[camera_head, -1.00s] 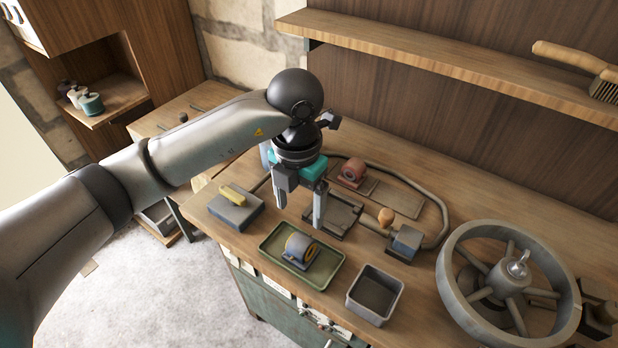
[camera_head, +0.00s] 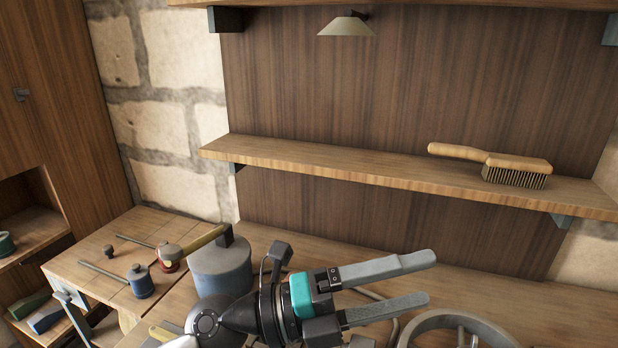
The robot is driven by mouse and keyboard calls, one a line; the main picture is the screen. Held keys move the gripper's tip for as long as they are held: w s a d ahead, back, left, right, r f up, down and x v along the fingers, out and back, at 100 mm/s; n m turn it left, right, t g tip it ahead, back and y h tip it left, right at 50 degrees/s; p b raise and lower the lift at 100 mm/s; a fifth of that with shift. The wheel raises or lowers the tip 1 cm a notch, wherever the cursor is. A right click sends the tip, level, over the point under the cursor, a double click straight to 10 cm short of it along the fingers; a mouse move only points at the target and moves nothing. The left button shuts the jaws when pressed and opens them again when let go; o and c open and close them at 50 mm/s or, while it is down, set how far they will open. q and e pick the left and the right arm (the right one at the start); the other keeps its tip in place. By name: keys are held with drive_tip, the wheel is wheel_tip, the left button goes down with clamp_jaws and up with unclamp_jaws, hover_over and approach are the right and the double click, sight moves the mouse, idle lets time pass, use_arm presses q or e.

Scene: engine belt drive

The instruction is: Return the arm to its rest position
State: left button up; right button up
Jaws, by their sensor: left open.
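My left gripper (camera_head: 431,280) is at the bottom middle of the head view, in front of the workbench (camera_head: 265,238). Its two grey fingers point to the right and stand apart, with nothing between them. A teal band shows at its base, and my dark wrist joint is just left of it. The gripper hides much of the bench top behind it. My right gripper is out of view.
A spoked wheel (camera_head: 458,322) shows partly at the bottom right, below the fingers. A blue-grey pot (camera_head: 221,268) stands left of the gripper. A wooden shelf (camera_head: 340,166) holding a brush (camera_head: 515,168) runs along the back wall. A side table (camera_head: 112,262) is at the left.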

use_arm(q)
drive_tip(key=w+a+r+n+t+y, duration=0.1)
drive_tip(key=w+a+n+t+y, duration=0.5)
drive_tip(key=n+t, duration=0.4)
drive_tip(key=w+a+r+n+t+y, duration=0.1)
drive_tip(key=w+a+n+t+y, duration=0.2)
drive_tip(key=a+n+t, duration=0.65)
drive_tip(key=a+f+n+g+y, duration=0.3)
drive_tip(key=a+f+n+y, duration=0.1)
drive_tip(key=f+n+y, duration=0.25)
drive_tip(key=a+f+n+g+y, duration=0.3)
drive_tip(key=a+f+n+y, duration=0.25)
drive_tip(key=f, duration=0.25)
drive_tip(key=s+a+f+n+g+h, duration=0.1)
drive_tip(key=s+a+f+n+g, duration=0.15)
drive_tip(key=s+f+g, duration=1.3)
drive_tip(key=s+f+t+b, duration=0.1)
drive_tip(key=s+f, duration=0.3)
drive_tip(key=f, duration=0.9)
drive_tip(key=s+f+t+b, duration=0.1)
drive_tip(key=s+f, duration=0.3)
drive_tip(key=f, duration=0.9)
drive_tip(key=s+a+f+g+b, duration=0.1)
drive_tip(key=s+f+b, duration=0.1)
drive_tip(key=s+f, duration=1.2)
drive_tip(key=shift+s+a+f, duration=0.15)
drive_tip(key=shift+a+f, duration=0.2)
drive_tip(key=shift+f, duration=0.45)
